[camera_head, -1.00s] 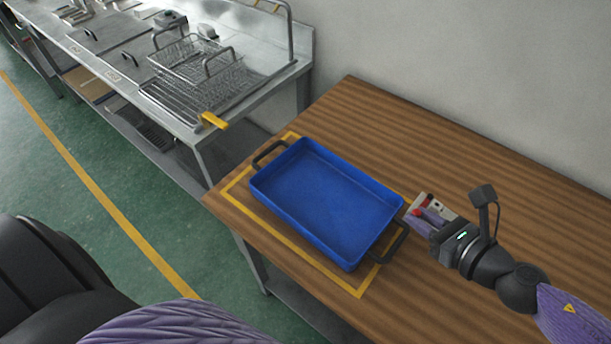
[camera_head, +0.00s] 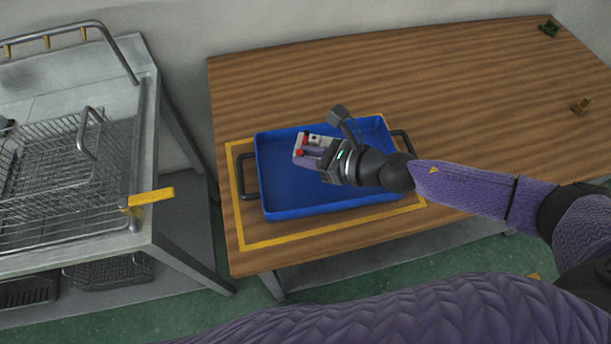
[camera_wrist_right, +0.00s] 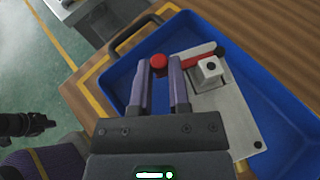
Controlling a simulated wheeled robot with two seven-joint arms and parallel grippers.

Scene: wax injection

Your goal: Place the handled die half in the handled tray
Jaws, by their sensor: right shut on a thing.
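The handled die half (camera_head: 318,139) is a light metal plate with a pale block and red handle parts. It also shows in the wrist view (camera_wrist_right: 228,113). My right gripper (camera_head: 303,160) is shut on the die half by its red handle, between the two purple fingers in the wrist view (camera_wrist_right: 161,72). The handled tray (camera_head: 278,187) is blue with black handles at its ends. The die half is over the inside of the tray, toward its back; I cannot tell whether it touches the floor. My left gripper is not in the head view.
The tray stands inside a yellow outline (camera_head: 240,245) on the wooden table (camera_head: 450,80). A steel bench with a wire basket (camera_head: 50,160) stands to the left.

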